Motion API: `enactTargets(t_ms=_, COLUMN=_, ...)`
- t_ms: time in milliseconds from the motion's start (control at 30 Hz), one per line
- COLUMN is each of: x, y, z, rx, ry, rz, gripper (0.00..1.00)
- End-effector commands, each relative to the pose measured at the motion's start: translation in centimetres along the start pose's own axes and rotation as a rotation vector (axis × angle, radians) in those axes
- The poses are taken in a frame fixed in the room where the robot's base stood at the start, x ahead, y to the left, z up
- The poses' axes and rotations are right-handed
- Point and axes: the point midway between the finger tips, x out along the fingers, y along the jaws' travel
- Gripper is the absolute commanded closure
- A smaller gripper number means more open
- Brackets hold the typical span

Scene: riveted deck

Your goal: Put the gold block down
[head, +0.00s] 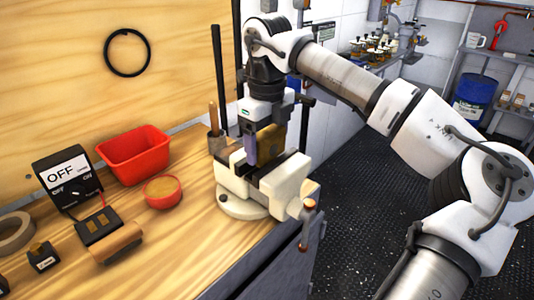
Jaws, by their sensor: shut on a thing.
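The gold block (270,140) is upright between the fingers of my gripper (262,148), above the jaws of a cream-coloured bench vise (265,185). My gripper points down and is shut on the block. One finger shows in front at the block's left side; the other is mostly hidden. The block's lower end is close to the vise's jaw opening. I cannot tell whether it touches the vise.
The wooden bench (175,245) holds a red bin (134,153), a small red bowl (163,191), an OFF switch box (68,180) and a tape roll (14,232) left of the vise. A tool holder (217,143) stands close behind it. Bare bench lies in front.

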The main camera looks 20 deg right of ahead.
Motion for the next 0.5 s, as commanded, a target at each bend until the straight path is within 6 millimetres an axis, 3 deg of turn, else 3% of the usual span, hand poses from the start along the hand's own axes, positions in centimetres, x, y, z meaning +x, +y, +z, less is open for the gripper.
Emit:
enactTargets(t_ms=200, x=3.0, y=0.0, z=0.0, rx=-0.001, ry=0.000, rz=0.000, gripper=0.64)
enactTargets(t_ms=500, x=3.2, y=0.0, z=0.0, rx=-0.001, ry=0.000, rz=-0.001, gripper=0.64)
